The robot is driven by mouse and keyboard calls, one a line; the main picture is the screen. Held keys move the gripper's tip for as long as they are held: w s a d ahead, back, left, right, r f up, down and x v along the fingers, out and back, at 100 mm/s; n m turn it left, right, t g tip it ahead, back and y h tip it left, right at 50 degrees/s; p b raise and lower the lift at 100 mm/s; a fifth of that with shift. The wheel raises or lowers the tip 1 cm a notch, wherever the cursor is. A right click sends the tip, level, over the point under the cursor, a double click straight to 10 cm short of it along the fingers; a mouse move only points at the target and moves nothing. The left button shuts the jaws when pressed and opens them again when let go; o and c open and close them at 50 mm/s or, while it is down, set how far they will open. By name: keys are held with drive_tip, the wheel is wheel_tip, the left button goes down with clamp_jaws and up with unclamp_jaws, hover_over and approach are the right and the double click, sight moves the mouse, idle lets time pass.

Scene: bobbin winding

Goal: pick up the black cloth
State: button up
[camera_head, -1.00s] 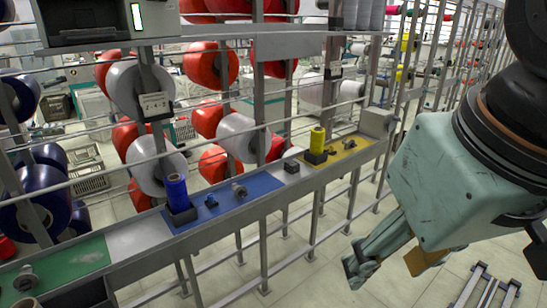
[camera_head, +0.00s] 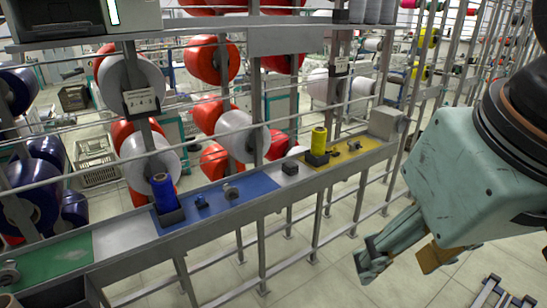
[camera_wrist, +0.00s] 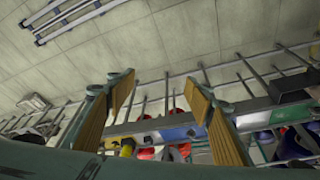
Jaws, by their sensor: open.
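I cannot clearly make out a black cloth in either view. A small dark item (camera_head: 290,168) lies on the bare grey part of the shelf, between the blue and yellow mats; it looks blocky, and I cannot tell whether it is cloth. My gripper (camera_head: 402,254) hangs over the floor at the right, in front of the shelf and apart from it. In the wrist view, its two fingers with tan pads (camera_wrist: 160,95) stand wide apart with nothing between them.
The long shelf carries a green mat (camera_head: 62,258), a blue mat (camera_head: 240,190) with a blue spool (camera_head: 163,190), and a yellow mat (camera_head: 362,145) with a yellow spool (camera_head: 319,140). Red and white bobbins hang behind rails. The floor in front is mostly clear.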

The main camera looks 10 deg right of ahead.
idle(0.3)
drive_tip(key=w+a+r+m+p, duration=0.1)
drive_tip(key=w+r+m+p, duration=0.2)
drive_tip(key=w, duration=0.7)
drive_tip(key=w+a+r+m+p, duration=0.1)
drive_tip(key=w+r+m, duration=0.3)
drive_tip(key=w, duration=0.6)
drive_tip(key=m+y+p, duration=0.2)
drive_tip(key=m+p, duration=1)
drive_tip(key=m, duration=1.2)
hover_over(290, 163)
drive_tip(key=s+d, duration=0.2)
drive_tip(key=s, duration=0.3)
wheel_tip(290, 163, down, 25)
drive_tip(key=shift+f, duration=0.2)
drive_tip(key=shift+p+x, duration=0.35)
drive_tip(key=shift+x, duration=3.9)
